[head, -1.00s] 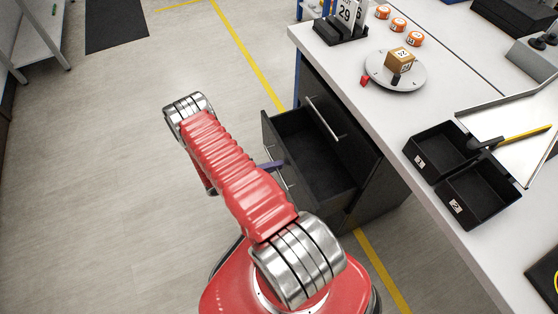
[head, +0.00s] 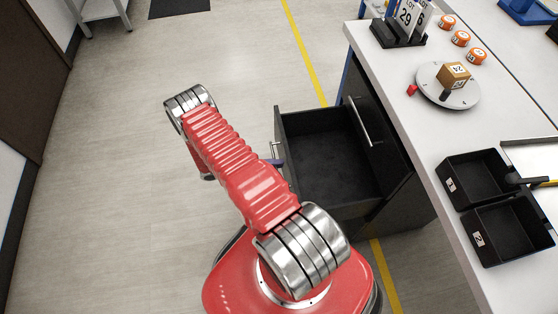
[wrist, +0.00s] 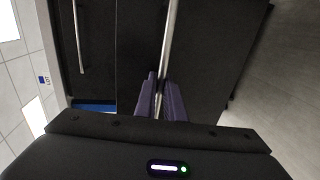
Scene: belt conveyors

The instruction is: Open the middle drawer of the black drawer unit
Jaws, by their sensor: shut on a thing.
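The black drawer unit (head: 408,212) stands under the white bench. Its middle drawer (head: 335,160) is pulled well out, and its empty inside shows below the top drawer's silver handle (head: 359,121). My gripper (wrist: 160,92) has its purple fingers on either side of a silver bar handle (wrist: 168,45) in the wrist view, shut on it. In the head view a purple finger (head: 277,163) shows at the outer face of the open drawer's front; my red arm hides most of the gripper and part of that front.
The bench (head: 415,130) carries two black bins (head: 479,177), a round grey plate (head: 430,90) with a cardboard box (head: 453,75), and orange round pieces (head: 476,56). Open floor (head: 110,190) lies to the left.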

